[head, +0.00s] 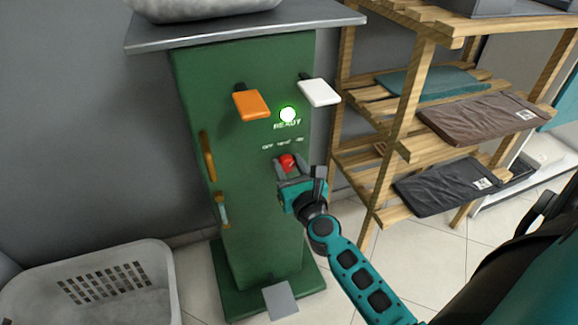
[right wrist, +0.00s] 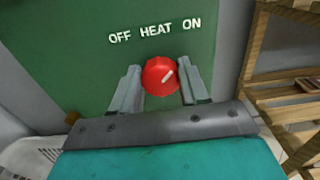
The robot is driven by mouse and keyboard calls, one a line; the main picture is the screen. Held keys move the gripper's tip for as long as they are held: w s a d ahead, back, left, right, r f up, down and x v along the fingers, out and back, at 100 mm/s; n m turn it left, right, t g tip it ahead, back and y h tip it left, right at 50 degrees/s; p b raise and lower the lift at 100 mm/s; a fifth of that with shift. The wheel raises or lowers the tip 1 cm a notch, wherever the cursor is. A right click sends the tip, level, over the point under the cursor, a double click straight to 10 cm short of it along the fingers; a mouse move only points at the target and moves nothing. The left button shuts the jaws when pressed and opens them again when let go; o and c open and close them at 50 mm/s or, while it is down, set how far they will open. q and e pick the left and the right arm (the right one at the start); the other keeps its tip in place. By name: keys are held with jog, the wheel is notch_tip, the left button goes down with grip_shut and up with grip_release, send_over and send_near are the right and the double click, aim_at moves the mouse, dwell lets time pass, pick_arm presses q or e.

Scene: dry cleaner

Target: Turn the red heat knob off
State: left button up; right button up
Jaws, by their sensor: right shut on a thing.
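The red heat knob (head: 287,162) is on the front of a green cabinet (head: 262,215), below a lit green READY light (head: 287,115). My left gripper is not in view.
An orange lever (head: 251,104) and a white lever (head: 319,92) stick out above the knob. A wooden shelf (head: 415,85) with folded clothes stands at the right. A white laundry basket (head: 152,262) is on the floor at the lower left.

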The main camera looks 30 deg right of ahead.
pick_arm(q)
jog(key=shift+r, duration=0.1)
pick_arm(e)
jog(key=shift+n, duration=0.3)
jog(key=n+p, duration=0.1)
jog(key=n, duration=0.3)
jog(key=shift+n, duration=0.3)
jog(key=n+p, duration=0.2)
jog(key=n, duration=0.2)
jog(key=shift+a+n, duration=0.15)
jog(key=shift+n, duration=0.15)
jog(key=n+p, duration=0.1)
jog(key=n, duration=0.2)
jog(key=shift+n+p, duration=0.3)
jog(key=shift+p, duration=0.05)
jog(key=n+p, duration=0.1)
jog(key=n, duration=0.2)
jog(key=shift+f+n+p, duration=0.15)
jog(key=shift+n+p, duration=0.15)
jog(key=shift+n, duration=0.1)
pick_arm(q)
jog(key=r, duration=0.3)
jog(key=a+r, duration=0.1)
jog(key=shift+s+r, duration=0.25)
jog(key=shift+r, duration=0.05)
pick_arm(e)
jog(key=shift+n, duration=0.3)
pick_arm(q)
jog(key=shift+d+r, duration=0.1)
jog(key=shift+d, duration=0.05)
